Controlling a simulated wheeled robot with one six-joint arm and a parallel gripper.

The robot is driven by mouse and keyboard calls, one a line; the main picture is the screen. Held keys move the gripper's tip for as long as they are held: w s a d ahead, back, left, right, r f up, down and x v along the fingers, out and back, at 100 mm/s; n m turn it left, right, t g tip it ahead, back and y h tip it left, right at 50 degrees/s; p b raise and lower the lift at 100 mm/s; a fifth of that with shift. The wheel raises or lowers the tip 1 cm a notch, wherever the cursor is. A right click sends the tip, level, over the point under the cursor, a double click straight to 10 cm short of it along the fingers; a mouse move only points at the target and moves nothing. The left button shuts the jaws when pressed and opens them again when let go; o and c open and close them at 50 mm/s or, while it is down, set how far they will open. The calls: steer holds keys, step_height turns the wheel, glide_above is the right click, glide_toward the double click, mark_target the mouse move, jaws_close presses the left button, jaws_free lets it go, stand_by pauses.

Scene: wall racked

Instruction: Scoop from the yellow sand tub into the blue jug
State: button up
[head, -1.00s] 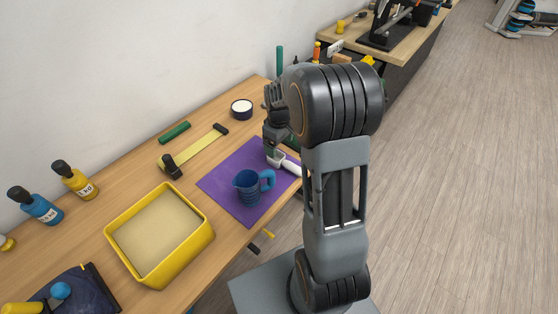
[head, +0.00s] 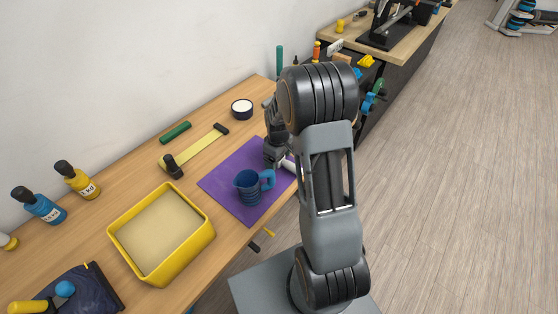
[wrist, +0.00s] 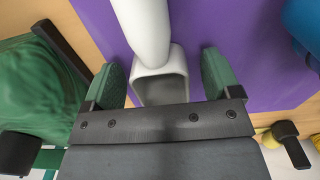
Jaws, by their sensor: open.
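A white scoop (wrist: 150,30) lies on the purple mat (head: 225,200); in the head view only a small part of it (head: 288,165) shows beside my gripper. My gripper (head: 276,160) is low over the mat's right side. In the wrist view my gripper (wrist: 164,82) is open, its green fingertips on either side of the scoop with gaps between. The blue jug (head: 247,190) stands upright on the mat, just left of the gripper, handle to the right. The yellow tub (head: 185,258), filled with pale sand (head: 155,232), stands on the bench left of the mat.
A blue bottle (head: 42,208) and a yellow bottle (head: 80,182) stand by the wall. A yellow strip with black ends (head: 197,147), a green cylinder (head: 175,132) and a dark round pot (head: 242,108) lie behind the mat. Tools crowd the bench's far end.

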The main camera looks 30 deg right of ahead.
steer(key=c, duration=1.1)
steer(key=shift+r, duration=0.15)
